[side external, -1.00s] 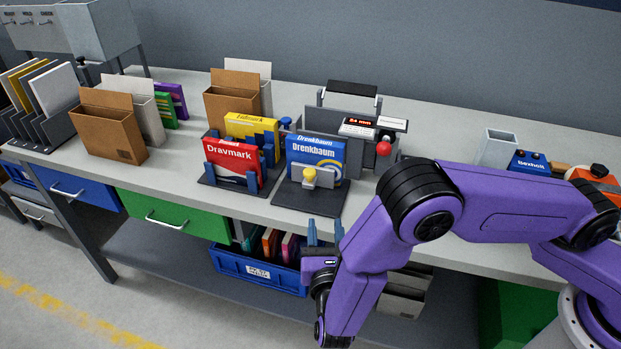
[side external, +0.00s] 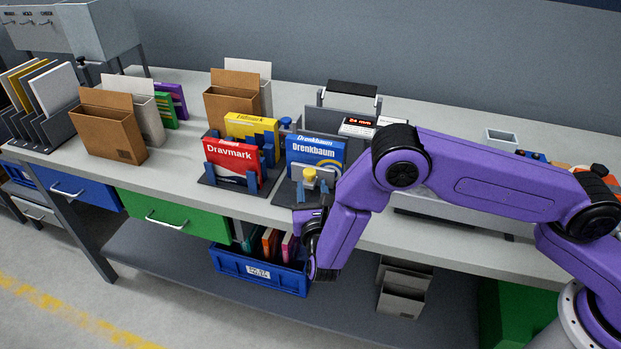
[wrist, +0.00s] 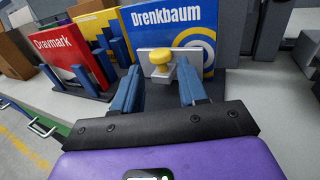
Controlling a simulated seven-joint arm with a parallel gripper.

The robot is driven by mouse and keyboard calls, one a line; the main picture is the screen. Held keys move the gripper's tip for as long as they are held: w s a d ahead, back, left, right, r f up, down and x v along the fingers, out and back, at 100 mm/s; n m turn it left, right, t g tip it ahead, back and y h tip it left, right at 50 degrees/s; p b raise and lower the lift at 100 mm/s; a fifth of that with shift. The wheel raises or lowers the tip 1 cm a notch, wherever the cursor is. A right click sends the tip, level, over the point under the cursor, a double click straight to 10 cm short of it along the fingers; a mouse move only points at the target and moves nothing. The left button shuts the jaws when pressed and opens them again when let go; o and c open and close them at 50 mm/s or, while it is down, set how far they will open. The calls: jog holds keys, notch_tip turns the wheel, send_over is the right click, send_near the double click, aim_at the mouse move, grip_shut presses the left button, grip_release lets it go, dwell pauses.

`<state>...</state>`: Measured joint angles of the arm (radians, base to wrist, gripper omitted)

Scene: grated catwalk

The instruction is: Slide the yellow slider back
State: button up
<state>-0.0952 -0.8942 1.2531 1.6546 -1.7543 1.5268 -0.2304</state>
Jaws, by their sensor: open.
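The yellow slider (side external: 310,174) is a round yellow knob on a light plate at the front of a dark stand, before the blue Drenkbaum box (side external: 316,151). In the wrist view the yellow slider (wrist: 161,57) stands just beyond my gripper (wrist: 162,82), roughly centred between its two blue fingers. The fingers are apart and hold nothing. The blue Drenkbaum box (wrist: 180,28) rises behind the knob. In the side view my gripper (side external: 312,196) is at the table's front edge, just in front of and below the knob, partly hidden by my arm.
A red Dravmark box (side external: 232,158) stands in a holder to the left, with a yellow box (side external: 250,126) behind it. A device with a red display (side external: 358,122) is behind on the right. A blue bin (side external: 258,272) sits on the shelf below.

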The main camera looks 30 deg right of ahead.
aim_at(310, 176)
jog(key=shift+x, duration=2.2)
jog(key=c, duration=0.7)
jog(key=shift+s+a, duration=0.9)
jog(key=shift+s, duration=0.05)
jog(key=o, duration=0.7)
